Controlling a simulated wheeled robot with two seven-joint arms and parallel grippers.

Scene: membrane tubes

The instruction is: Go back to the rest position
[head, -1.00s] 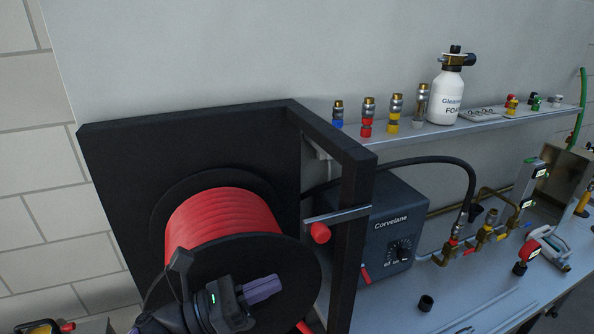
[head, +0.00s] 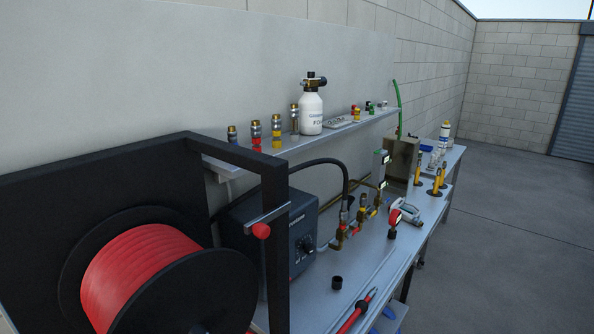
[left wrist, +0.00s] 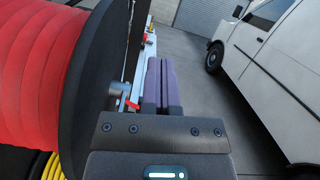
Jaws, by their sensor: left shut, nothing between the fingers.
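My left gripper shows in the left wrist view (left wrist: 160,82). Its two purple fingers are together with nothing between them. It is beside the black flange of the hose reel, which fills the left of that view. The reel holds a red hose (head: 140,275) in the head view, at the lower left. Neither of my grippers shows in the head view now. My right gripper is in no current frame.
A black frame (head: 277,240) stands by the reel. A workbench (head: 365,268) carries a dark grey box (head: 255,225), brass fittings and gauges. A shelf (head: 230,168) above holds couplings and a white bottle (head: 311,112). Open floor (head: 510,220) lies right; a white van (left wrist: 275,65) stands there.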

